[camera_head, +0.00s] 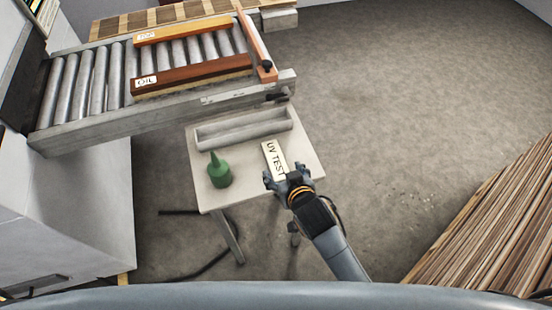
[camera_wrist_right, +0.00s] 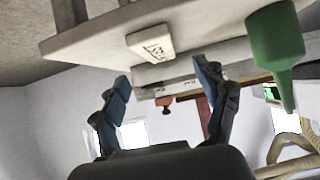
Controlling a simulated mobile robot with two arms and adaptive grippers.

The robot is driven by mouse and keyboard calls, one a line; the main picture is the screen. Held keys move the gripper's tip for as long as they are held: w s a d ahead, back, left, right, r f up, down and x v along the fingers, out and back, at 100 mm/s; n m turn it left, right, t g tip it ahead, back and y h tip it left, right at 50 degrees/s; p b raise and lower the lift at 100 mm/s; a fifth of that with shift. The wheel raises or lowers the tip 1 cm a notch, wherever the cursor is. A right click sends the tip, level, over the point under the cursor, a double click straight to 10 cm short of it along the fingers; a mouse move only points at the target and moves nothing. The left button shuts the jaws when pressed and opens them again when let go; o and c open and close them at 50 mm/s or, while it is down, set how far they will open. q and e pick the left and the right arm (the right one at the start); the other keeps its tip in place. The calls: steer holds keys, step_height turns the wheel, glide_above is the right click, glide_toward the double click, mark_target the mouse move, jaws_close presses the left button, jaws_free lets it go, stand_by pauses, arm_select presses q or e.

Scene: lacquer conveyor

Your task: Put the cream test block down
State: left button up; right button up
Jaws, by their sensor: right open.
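The cream test block (camera_head: 273,155), marked "UV TEST", lies on the small pale table (camera_head: 240,182), toward its right side. My right gripper (camera_head: 287,173) is at the near end of the block, its fingers spread, and it covers part of that end. In the right wrist view the block (camera_wrist_right: 150,43) rests on the tabletop (camera_wrist_right: 100,40), apart from the open, empty fingers (camera_wrist_right: 165,88). My left gripper is not in view.
A grey trough (camera_head: 243,130) lies along the table's far side, and a green bottle (camera_head: 219,170) stands at its left. The roller conveyor (camera_head: 110,75) behind carries a dark "OIL" board (camera_head: 195,73) and an orange board (camera_head: 185,29). Stacked planks (camera_head: 490,220) lie at right.

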mark_target(276, 160)
steer(key=shift+p+x, duration=0.45)
steer(key=shift+x, duration=2.85)
steer(key=shift+d, duration=0.1)
steer(key=c, duration=1.2)
steer(key=shift+r, duration=0.1)
steer(key=shift+c, duration=0.7)
